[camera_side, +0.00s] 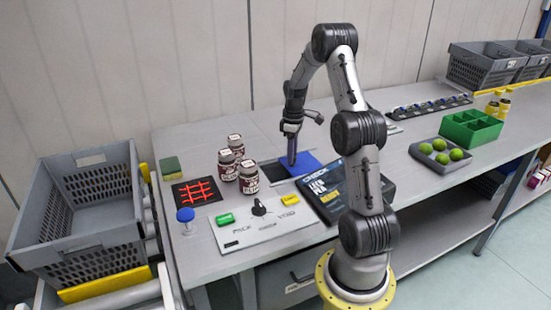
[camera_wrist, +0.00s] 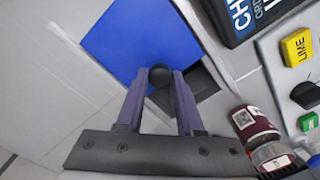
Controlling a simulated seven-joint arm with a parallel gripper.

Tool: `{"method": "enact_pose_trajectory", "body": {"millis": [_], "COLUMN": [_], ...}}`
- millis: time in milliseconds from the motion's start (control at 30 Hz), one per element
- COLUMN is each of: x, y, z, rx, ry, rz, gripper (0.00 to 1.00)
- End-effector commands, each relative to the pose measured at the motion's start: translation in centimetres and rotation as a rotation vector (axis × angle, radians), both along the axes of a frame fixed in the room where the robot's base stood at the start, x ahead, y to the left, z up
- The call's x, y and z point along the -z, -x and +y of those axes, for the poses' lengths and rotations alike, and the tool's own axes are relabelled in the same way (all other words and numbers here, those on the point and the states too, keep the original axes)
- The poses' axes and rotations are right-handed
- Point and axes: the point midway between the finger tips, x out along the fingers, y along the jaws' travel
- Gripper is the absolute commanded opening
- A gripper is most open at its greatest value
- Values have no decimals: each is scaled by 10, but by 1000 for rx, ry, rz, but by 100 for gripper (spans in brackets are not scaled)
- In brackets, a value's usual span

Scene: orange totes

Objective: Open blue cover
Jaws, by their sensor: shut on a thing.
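The blue cover (camera_side: 308,161) is a flat blue panel set in the table top, left of the black box in the side view. It fills the upper middle of the wrist view (camera_wrist: 135,35). A dark opening (camera_side: 271,173) shows beside the cover, so it covers only part of the hole; the opening also shows in the wrist view (camera_wrist: 201,86). My gripper (camera_side: 291,160) points down at the cover's near-left part. In the wrist view its fingers (camera_wrist: 160,80) are shut on the cover's round dark knob (camera_wrist: 160,74).
Several dark red jars (camera_side: 227,165) stand close left of the opening. A black box (camera_side: 325,192) with lettering lies to the right. A panel (camera_side: 270,222) with a black knob, green and yellow labels is in front. A grey tray of limes (camera_side: 424,162) is farther right.

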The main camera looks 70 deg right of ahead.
Motion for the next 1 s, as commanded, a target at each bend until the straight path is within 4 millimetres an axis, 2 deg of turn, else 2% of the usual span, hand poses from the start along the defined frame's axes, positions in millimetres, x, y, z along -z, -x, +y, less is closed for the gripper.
{"method": "enact_pose_trajectory", "body": {"millis": [33,167,500,533,667,700,1000], "x": [-2,-2,-2,-2,-2,-1,-2], "y": [8,19,21,21,21,21,21], "z": [-9,-20,-22,-22,-22,-22,-21], "rx": [5,2,-2,-2,-2,-2,-1], "ry": [4,5,5,5,4,4,2], "rz": [-2,-3,-3,-3,-2,-2,-1], "gripper": [0,0,0,40,63,67,67]}}
